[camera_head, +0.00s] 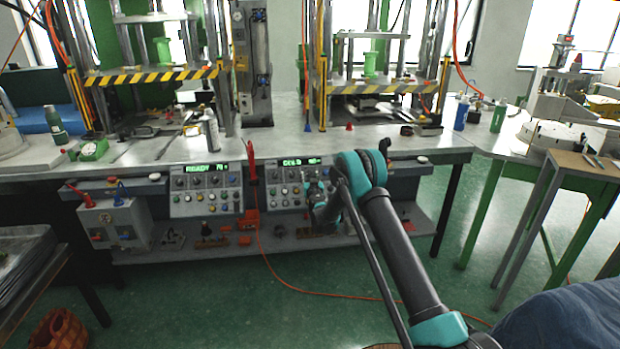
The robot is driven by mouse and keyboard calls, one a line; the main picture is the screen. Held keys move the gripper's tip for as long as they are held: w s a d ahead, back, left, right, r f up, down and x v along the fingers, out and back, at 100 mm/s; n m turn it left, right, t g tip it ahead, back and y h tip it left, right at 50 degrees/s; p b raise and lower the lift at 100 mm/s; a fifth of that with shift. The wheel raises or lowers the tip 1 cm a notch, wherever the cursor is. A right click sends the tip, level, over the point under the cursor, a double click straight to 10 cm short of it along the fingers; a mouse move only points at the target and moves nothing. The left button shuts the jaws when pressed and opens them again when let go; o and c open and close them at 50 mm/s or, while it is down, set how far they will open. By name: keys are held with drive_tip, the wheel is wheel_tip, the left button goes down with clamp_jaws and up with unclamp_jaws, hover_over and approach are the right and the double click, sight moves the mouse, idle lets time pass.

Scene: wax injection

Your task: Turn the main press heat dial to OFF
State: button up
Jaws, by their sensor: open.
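Two control panels hang under the front edge of the long press table. The left control panel (205,200) has a green display reading "READY" and a number. The right control panel (276,197) has another green display, whose text is hard to read. Both carry several small knobs and coloured buttons, too small to tell which is the main press heat dial or where it points. My gripper (314,188) is open and empty at the right part of the right panel, covering some of its controls. I cannot tell whether it touches a knob.
Two presses with striped guards stand on the grey table (290,140). A red handle (252,165) with an orange hose sits between the panels. A lower shelf (270,243) holds small parts. The green floor (220,300) in front is mostly clear.

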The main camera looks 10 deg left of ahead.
clamp_jaws()
drive_tip(key=shift+w+d+n+y, duration=0.1)
drive_tip(key=shift+d+n+y, duration=0.15)
drive_tip(key=shift+n+y, duration=0.7)
drive_tip(key=shift+r+n+g+y, duration=0.1)
drive_tip(key=shift+n+g+y, duration=0.4)
drive_tip(key=shift+n, duration=0.65)
unclamp_jaws()
